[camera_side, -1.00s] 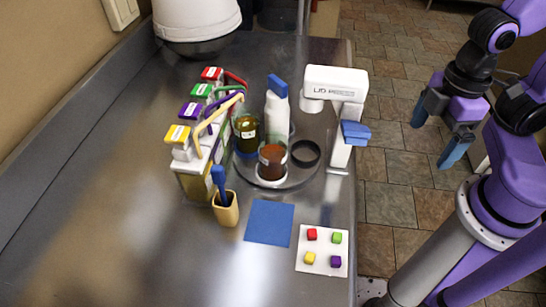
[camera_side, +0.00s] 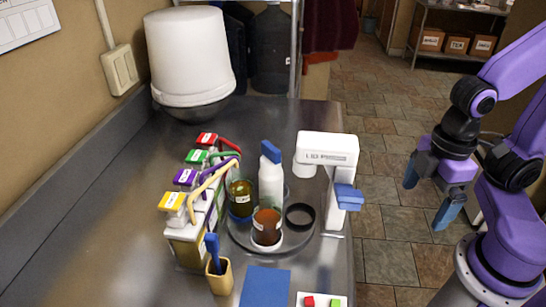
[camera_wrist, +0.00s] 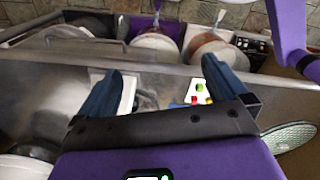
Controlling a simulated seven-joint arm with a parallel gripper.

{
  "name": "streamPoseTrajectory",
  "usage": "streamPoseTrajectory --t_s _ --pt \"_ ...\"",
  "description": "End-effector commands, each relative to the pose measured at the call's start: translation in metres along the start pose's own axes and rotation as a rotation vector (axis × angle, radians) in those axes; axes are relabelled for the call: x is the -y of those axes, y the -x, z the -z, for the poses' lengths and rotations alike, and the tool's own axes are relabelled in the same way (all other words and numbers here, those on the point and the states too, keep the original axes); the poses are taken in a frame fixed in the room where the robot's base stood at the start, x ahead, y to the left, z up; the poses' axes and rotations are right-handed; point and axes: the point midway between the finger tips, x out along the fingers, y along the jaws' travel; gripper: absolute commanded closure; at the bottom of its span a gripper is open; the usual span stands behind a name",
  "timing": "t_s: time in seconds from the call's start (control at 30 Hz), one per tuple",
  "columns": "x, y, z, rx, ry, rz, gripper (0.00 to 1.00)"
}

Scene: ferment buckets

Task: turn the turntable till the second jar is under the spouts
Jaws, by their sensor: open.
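The round turntable (camera_side: 293,239) stands on the metal counter. It carries a jar with dark olive contents (camera_side: 240,198) at the back left and a jar with red-brown contents (camera_side: 266,227) at the front. An empty black ring (camera_side: 300,216) is at its right. A white bottle with a blue top (camera_side: 271,186) stands near its middle. The red, green, purple and yellow spouts (camera_side: 213,178) curve toward the olive jar's side. I cannot tell which jar is the second. My gripper (camera_side: 426,206) is open and empty, off the counter's right side, well away from the turntable.
A white machine with a blue lever (camera_side: 347,197) stands right of the turntable. A tan holder with a blue-handled tool (camera_side: 220,278), a blue mat (camera_side: 265,287) and a card with coloured buttons (camera_side: 321,300) are in front. A white bucket (camera_side: 190,55) stands behind.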

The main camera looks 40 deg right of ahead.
Motion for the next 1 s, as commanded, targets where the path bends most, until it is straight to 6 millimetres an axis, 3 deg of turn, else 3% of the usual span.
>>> streamPoseTrajectory --t_s 0.07,0.23,0.27,0.37,0.7,1.0 --pt "0.0 0.0 0.0 0.0 0.0 0.0 0.0" --pt "0.0 0.011 0.002 -0.006 0.0 0.0 0.55" --pt "0.0 0.016 0.002 -0.008 0.0 0.0 0.58" --pt "0.0 0.044 0.004 -0.013 0.001 0.0 0.58" --pt "0.0 0.181 0.007 -0.011 0.002 0.001 0.58" --pt "0.001 0.252 0.009 -0.005 0.001 0.0 0.58"
